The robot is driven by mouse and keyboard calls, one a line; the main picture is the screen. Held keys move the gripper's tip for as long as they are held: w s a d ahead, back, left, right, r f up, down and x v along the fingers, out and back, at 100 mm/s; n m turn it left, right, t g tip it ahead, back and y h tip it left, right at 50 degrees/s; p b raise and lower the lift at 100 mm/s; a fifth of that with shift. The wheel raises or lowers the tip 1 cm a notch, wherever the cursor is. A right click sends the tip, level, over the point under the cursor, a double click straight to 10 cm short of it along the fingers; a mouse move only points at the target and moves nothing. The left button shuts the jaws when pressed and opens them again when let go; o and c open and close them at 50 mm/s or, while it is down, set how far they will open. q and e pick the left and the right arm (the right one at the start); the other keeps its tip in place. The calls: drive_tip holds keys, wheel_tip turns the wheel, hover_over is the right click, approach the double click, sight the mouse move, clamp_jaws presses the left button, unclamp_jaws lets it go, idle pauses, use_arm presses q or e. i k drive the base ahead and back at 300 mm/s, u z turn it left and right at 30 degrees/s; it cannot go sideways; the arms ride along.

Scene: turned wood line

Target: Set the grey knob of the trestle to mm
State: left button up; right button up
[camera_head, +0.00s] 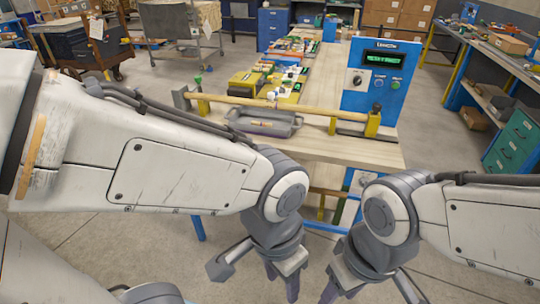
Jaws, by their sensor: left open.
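A blue upright panel (352,101) stands at the right end of the wooden bench, behind a yellow-ended fixture holding a long wooden rod (285,106). A small round grey knob (357,78) sits on the panel's left side, below a dark display (384,59) with green text. The knob's pointer and marks are too small to read. My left gripper (282,279) is open, low at the bottom middle, well short of the bench and knob. My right gripper (342,290) is beside it, fingers partly cut off by the frame; its opening is unclear.
A blue button (379,82) and a green button (395,84) are right of the knob. A grey tray (263,122) lies on the bench by the rod. Several yellow and green boxes stand behind. A teal drawer cabinet (513,140) is at right.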

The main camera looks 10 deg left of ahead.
sight(363, 181)
drive_tip(key=u, duration=1.9)
drive_tip(key=i, duration=0.95)
drive_tip(key=z, duration=1.95)
